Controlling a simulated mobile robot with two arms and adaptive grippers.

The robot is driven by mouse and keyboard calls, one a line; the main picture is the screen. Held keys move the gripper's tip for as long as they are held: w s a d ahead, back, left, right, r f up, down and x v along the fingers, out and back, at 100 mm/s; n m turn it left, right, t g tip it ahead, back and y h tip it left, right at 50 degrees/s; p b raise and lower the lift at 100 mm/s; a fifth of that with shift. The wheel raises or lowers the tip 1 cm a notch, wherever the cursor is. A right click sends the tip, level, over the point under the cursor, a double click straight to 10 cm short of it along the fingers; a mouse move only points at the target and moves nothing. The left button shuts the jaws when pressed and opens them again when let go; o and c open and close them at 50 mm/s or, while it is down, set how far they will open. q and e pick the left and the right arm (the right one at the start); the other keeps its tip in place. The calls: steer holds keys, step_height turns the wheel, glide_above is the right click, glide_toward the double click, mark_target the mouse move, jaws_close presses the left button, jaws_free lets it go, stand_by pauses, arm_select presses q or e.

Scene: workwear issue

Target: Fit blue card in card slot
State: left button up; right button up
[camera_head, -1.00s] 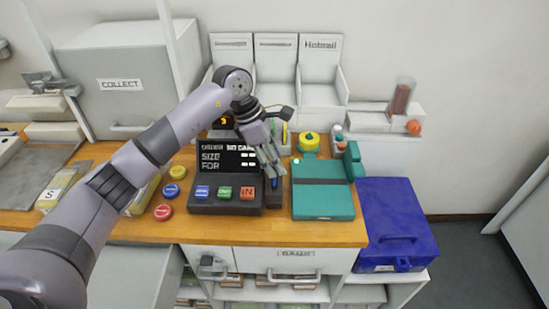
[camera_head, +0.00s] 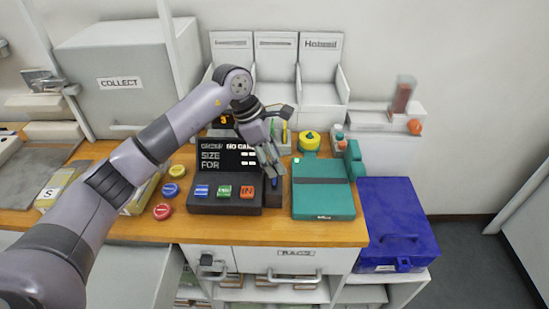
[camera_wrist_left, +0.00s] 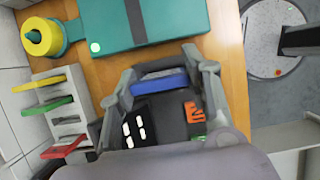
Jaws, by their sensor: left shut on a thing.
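My left gripper (camera_head: 270,171) is shut on the blue card (camera_wrist_left: 160,84) at the right side of the dark card terminal (camera_head: 225,207). The card spans the space between the fingertips in the left wrist view, and only a small blue part shows in the head view (camera_head: 274,183). The terminal's screen stands behind its blue, green and orange buttons. The card slot seems to be in the dark block (camera_head: 273,198) at the terminal's right side. Gripper and card cover its opening, so I cannot tell whether the card is in it. My right gripper is not in view.
A teal device (camera_head: 323,203) lies close on the right, with a blue box (camera_head: 400,222) beyond it. A card rack (camera_wrist_left: 82,100) with yellow, green and red cards stands behind. Red, blue and yellow discs (camera_head: 162,212) lie left of the terminal.

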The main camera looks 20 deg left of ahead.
arm_select(q)
steer(key=shift+f+b, duration=1.55)
steer(key=shift+f, duration=0.15)
stand_by(0.7)
stand_by(0.4)
steer(key=o, duration=1)
steer(key=shift+r+p, duration=2.3)
steer(key=shift+r, duration=2.25)
